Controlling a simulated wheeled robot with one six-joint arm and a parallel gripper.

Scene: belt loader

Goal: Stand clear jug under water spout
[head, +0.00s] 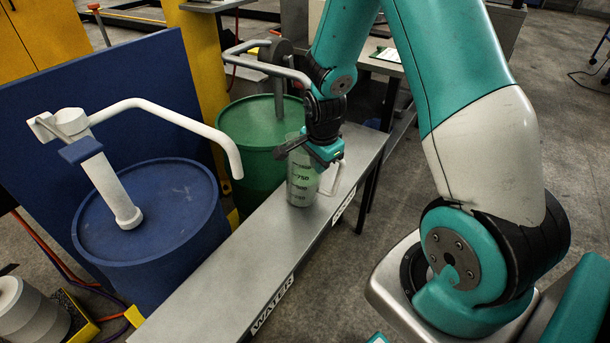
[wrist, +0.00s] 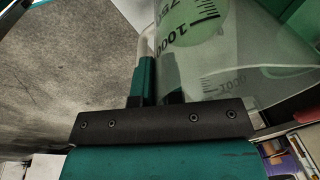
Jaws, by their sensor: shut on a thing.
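The clear jug (head: 302,182), with dark volume marks, is upright at the far part of the grey bench. I cannot tell if its base touches the bench. My gripper (head: 325,160) is shut on the jug at its handle side, near the top. In the wrist view the jug (wrist: 225,60) fills the upper right, beside my gripper (wrist: 160,88). The white spout (head: 165,112) rises from the blue drum, and its tip hangs over the bench edge. The WATER label (head: 272,303) is on the bench front beside that blue drum (head: 150,220).
A green drum (head: 250,155) with a grey spout (head: 262,58) stands behind the jug; my arm partly hides that spout's end. A second label (head: 343,207) is on the bench front there. The bench top (head: 225,270) is clear between the jug and the near end.

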